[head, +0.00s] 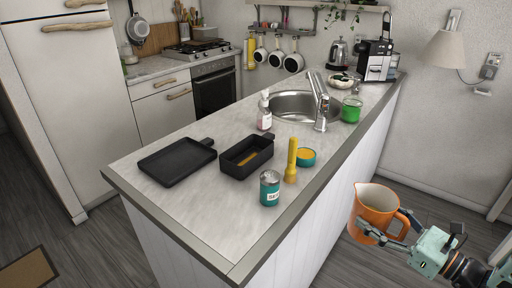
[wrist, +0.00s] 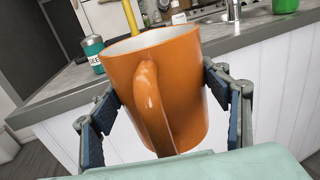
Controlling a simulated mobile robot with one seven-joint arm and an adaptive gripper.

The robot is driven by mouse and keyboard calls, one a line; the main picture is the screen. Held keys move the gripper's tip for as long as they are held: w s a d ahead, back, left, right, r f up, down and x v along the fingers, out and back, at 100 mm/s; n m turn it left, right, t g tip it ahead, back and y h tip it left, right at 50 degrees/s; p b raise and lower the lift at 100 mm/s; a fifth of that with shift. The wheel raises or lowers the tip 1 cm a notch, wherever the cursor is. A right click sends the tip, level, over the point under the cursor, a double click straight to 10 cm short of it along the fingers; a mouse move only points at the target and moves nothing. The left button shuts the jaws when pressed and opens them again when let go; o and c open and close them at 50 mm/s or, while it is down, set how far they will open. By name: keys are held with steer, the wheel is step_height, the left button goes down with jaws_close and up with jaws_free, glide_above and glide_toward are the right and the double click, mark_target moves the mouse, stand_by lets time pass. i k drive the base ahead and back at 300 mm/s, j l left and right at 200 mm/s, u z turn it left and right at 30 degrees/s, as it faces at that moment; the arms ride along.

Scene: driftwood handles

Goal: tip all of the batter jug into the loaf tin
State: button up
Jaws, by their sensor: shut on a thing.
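The batter jug (head: 374,207) is an orange jug with a handle. My gripper (head: 383,236) is shut on it at the right, off the counter's edge and over the floor. The jug is slightly tilted, and its inside looks pale; I cannot tell how much batter it holds. In the wrist view the jug (wrist: 160,85) fills the middle, with its handle towards me and the fingers on both sides. The loaf tin (head: 262,165) is a black rectangular tin with a handle on the counter, apart from the jug. A yellowish patch shows inside it.
On the counter (head: 225,225), a flat black tray (head: 177,163) lies left of the tin. A teal can (head: 270,188), a yellow cylinder (head: 291,160) and a teal bowl (head: 306,157) stand between tin and jug. A soap bottle (head: 264,113) and tap (head: 319,103) are behind.

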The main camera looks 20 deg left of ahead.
mark_target(242, 159)
steer(key=i+l, duration=0.2)
steer(key=l, duration=0.2)
steer(key=i+l, duration=0.2)
steer(key=l, duration=0.2)
steer(key=i+l, duration=0.2)
steer(key=l, duration=0.15)
steer(key=i+l, duration=0.2)
steer(key=l, duration=0.2)
steer(key=i+l+u, duration=0.1)
steer(key=u, duration=0.3)
steer(key=l+u, duration=0.1)
steer(key=u, duration=1.85)
